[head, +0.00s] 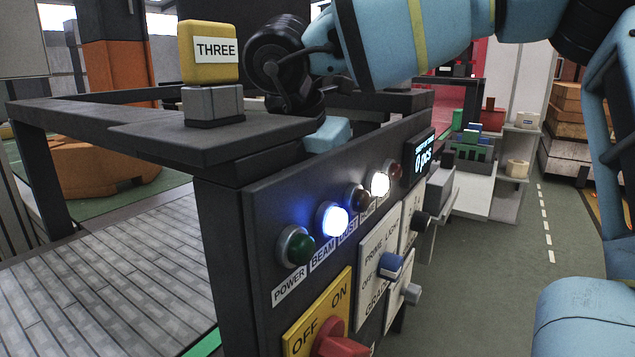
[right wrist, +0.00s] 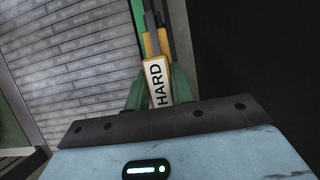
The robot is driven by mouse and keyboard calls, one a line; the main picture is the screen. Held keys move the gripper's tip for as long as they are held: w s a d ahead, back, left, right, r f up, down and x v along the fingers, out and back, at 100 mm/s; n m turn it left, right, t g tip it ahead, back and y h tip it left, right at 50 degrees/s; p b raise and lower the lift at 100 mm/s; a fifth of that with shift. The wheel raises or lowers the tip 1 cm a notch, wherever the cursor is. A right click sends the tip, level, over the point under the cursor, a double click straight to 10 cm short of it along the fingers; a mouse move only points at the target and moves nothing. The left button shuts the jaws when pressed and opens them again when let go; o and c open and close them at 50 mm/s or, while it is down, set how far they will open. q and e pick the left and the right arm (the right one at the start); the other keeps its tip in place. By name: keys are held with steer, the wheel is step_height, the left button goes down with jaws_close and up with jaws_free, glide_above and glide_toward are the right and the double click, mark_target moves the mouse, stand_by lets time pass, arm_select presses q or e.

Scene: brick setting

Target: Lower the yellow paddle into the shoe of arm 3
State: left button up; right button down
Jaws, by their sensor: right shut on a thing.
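In the right wrist view my right gripper (right wrist: 157,92) is shut on the yellow paddle (right wrist: 157,75), whose white label reads HARD. Dark green fingers lie on both sides of it, and a grey bar extends beyond its far end. In the head view my right arm reaches in from the right to behind the control panel; its fingers and the paddle are hidden there. A yellow block marked THREE (head: 209,52) stands on a grey block (head: 213,102) on a dark flat arm (head: 200,140). I cannot make out the shoe. My left gripper is in neither view.
The dark control panel (head: 262,215) stands close in front, with lit lamps, knobs and a red switch (head: 338,343). A slatted grey surface (head: 110,270) lies left. Shelving (head: 512,170) and stacked crates (head: 567,135) stand at the back right. The green floor on the right looks clear.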

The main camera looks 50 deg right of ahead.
steer(key=c, duration=1.1)
jaws_free()
steer(key=shift+p+v, duration=0.65)
steer(key=shift+v, duration=3.25)
